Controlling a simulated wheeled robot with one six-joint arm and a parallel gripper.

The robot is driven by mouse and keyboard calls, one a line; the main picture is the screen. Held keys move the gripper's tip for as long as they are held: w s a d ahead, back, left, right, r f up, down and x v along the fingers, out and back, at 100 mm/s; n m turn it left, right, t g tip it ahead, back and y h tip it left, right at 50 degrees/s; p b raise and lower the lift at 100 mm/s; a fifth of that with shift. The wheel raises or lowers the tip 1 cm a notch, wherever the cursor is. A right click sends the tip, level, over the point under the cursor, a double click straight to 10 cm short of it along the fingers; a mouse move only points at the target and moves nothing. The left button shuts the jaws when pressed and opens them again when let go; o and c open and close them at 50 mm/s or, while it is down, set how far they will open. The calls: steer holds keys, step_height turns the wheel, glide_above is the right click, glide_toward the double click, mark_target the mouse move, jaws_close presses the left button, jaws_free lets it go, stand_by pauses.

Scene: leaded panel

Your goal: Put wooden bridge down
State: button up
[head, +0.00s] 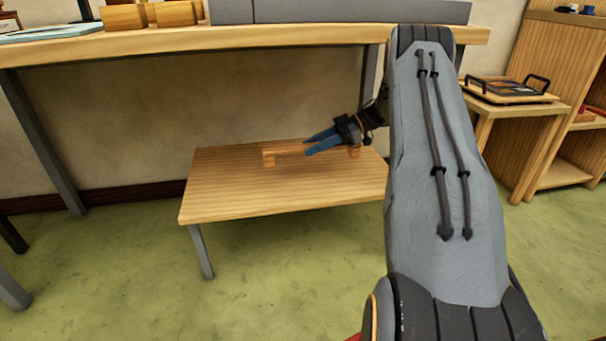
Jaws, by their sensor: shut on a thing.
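The wooden bridge (270,155) is a small light-brown wooden piece with a flat bar and a short leg showing at its left end. It is at the far part of the low wooden table (225,200). My gripper (308,145), with blue fingers, reaches in from the right and is shut on the bridge. The fingers cover part of the bridge's middle and right side. I cannot tell whether the bridge's legs touch the tabletop or hang just above it.
A long, higher workbench (180,43) stands behind, with wooden blocks (175,13) on top. A side table at right holds a tray with black handles (510,92). Shelves (565,60) stand far right. The low table's front and left are clear.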

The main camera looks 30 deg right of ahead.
step_height(320, 180, down, 8)
steer(key=b, duration=0.3)
steer(key=shift+f, duration=0.2)
steer(key=shift+f, duration=0.4)
steer(key=shift+f, duration=0.2)
steer(key=o, duration=1.3)
steer(key=shift+c, duration=0.2)
